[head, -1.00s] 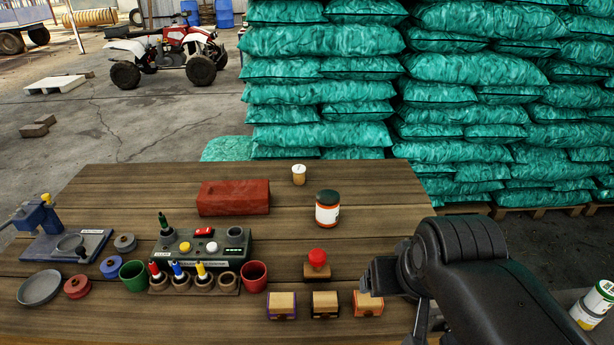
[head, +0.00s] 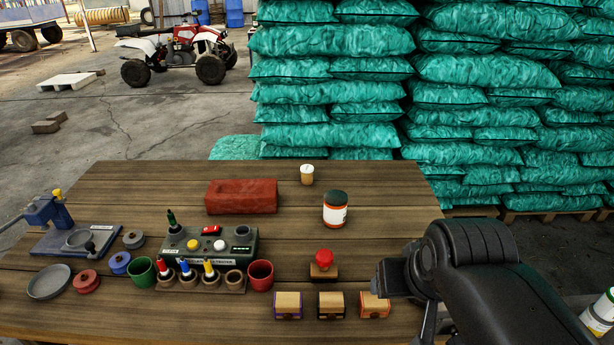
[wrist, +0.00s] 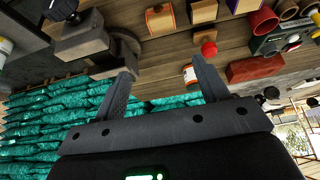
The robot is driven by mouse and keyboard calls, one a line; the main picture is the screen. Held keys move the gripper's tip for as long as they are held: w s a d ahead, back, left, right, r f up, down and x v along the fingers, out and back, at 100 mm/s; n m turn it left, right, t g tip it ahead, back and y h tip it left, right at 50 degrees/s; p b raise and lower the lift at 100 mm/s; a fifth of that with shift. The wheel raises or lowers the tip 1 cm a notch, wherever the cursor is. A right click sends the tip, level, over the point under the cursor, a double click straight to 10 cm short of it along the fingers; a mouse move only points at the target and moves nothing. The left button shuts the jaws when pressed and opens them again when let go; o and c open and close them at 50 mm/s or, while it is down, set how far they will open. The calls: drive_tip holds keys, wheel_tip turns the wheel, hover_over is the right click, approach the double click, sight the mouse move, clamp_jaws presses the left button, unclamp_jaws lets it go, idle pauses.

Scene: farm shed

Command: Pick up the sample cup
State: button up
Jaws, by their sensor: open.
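A small tan cup with a white lid (head: 307,175), which looks like the sample cup, stands upright at the back of the wooden table (head: 150,190). It is between a red brick (head: 242,197) and an orange-white jar with a dark lid (head: 335,210). An open green cup (head: 139,272) and an open red cup (head: 261,275) stand nearer the front. In the wrist view my gripper (wrist: 165,82) is open, with nothing between its fingers. The jar shows near the right finger there; I cannot make out the lidded cup. In the head view my arm covers the table's right front.
A red-knobbed stamp (head: 323,265) and several small wooden boxes (head: 331,304) sit near my arm. A tester box (head: 209,246) with coloured markers before it is at centre left, and a blue press (head: 51,212) at far left. Green sacks (head: 335,85) are stacked behind the table.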

drive_tip(key=shift+w+r, duration=0.1)
drive_tip(key=w+a+r+n, duration=0.1)
drive_tip(key=w+r, duration=0.2)
drive_tip(key=w, duration=0.4)
drive_tip(key=w+a+r, duration=0.1)
drive_tip(key=w+r, duration=0.2)
drive_tip(key=w, duration=0.4)
drive_tip(key=n+g+y, duration=0.1)
drive_tip(key=n, duration=0.2)
hover_over(308, 169)
drive_tip(key=s+d, duration=0.2)
drive_tip(key=s, duration=0.2)
wheel_tip(308, 169, down, 15)
drive_tip(key=x, duration=0.5)
drive_tip(key=shift+w+a+f, duration=0.2)
drive_tip(key=shift+w+a, duration=0.15)
drive_tip(key=shift+a+x, duration=0.15)
drive_tip(key=shift+x, duration=1.2)
drive_tip(key=shift+a+x, duration=0.15)
drive_tip(key=shift+x, duration=1.2)
drive_tip(key=shift+r, duration=0.1)
